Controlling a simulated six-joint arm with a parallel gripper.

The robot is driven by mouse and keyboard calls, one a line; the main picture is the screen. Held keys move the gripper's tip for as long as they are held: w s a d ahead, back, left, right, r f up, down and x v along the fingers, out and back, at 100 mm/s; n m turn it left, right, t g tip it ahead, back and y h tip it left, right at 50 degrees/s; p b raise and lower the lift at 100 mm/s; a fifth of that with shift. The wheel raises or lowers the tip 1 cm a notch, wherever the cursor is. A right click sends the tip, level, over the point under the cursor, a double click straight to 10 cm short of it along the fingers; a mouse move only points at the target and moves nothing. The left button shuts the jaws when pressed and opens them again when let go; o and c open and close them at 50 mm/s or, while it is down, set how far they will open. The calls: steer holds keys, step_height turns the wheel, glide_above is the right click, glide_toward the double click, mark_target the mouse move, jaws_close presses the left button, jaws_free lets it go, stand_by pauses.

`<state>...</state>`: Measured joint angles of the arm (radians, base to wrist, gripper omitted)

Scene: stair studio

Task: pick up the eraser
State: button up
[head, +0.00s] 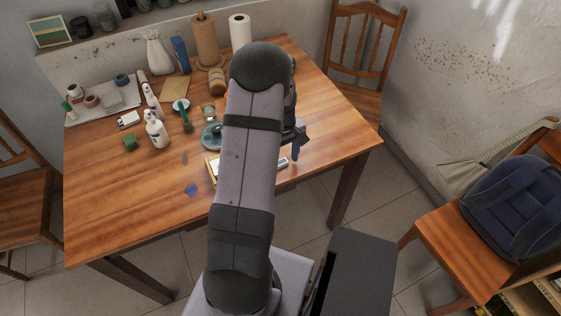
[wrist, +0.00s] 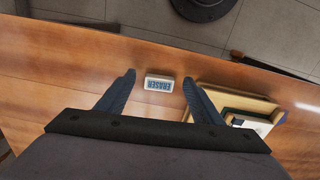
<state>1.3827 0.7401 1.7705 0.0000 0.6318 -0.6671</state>
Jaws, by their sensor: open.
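The eraser (wrist: 159,84) is a small white block with dark blue lettering, lying on the wooden table in the wrist view. My gripper (wrist: 159,77) is open, with one blue-grey fingertip to each side of the eraser in that view. A gap shows between the eraser and each fingertip, and nothing is held. I cannot tell how high the fingertips are above the table. In the head view, my arm covers much of this spot, and a blue finger of my gripper (head: 295,151) shows at its right side.
A shallow wooden tray (wrist: 205,94) with items in it lies close to the right finger in the wrist view. The table (head: 110,215) has bottles, tape rolls and paper rolls toward the back left. Its front left is mostly clear. The table's edge is near the eraser.

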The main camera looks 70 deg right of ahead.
steer(key=shift+f, duration=0.65)
steer(key=shift+c, duration=0.2)
steer(key=c, duration=1.1)
steer(key=shift+r, duration=0.1)
step_height(320, 180, up, 10)
steer(key=shift+f+b, duration=0.1)
steer(key=shift+b, duration=0.8)
